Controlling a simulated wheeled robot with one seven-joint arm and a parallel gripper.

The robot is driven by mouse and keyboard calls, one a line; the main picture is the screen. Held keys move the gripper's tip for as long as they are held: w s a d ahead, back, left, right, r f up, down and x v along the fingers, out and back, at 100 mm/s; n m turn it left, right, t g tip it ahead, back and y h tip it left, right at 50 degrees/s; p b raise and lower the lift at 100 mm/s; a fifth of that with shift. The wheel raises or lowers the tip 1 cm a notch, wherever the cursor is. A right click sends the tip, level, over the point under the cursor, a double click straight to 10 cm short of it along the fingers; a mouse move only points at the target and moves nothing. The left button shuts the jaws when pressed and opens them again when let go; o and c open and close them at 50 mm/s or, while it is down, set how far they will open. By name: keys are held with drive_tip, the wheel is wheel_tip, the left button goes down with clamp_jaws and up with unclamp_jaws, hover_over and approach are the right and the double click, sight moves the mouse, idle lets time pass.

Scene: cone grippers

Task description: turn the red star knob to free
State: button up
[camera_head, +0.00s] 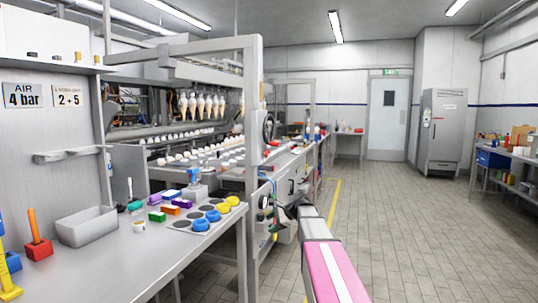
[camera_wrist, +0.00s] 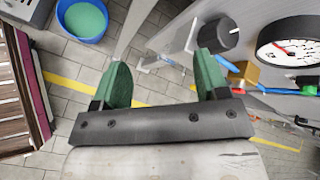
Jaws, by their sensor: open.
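I cannot make out a red star knob clearly in either view. A dark round knob (camera_wrist: 220,36) sits on the grey machine side in the wrist view, just beyond my right finger; its colour reads as dark grey, not red. My gripper (camera_wrist: 162,60) is open and empty, with its two green fingers wide apart and floor tiles showing between them. In the head view my gripper (camera_head: 281,213) is beside the machine's front frame, low down, and small. Whether a finger touches the machine cannot be told.
A pressure gauge (camera_wrist: 290,42), a brass block (camera_wrist: 244,73) and blue piping crowd the right side of the wrist view. A blue bucket (camera_wrist: 82,20) stands on the floor. The bench (camera_head: 140,262) holds coloured blocks and a grey bin (camera_head: 87,228). The right-hand aisle floor is clear.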

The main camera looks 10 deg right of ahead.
drive_tip(key=w+d+r+m+t+y, duration=0.1)
drive_tip(key=w+d+r+m+y, duration=0.15)
drive_tip(key=w+r, duration=0.45)
drive_tip(key=w+d+r+m+t+y, duration=0.1)
drive_tip(key=w+d+r+m+t, duration=0.2)
drive_tip(key=r, duration=0.8)
drive_tip(key=m+y, duration=0.3)
approach(268, 152)
drive_tip(key=x, duration=0.9)
drive_tip(key=shift+w+a+f, duration=0.15)
drive_tip(key=shift+w, duration=0.3)
drive_tip(key=c, duration=0.9)
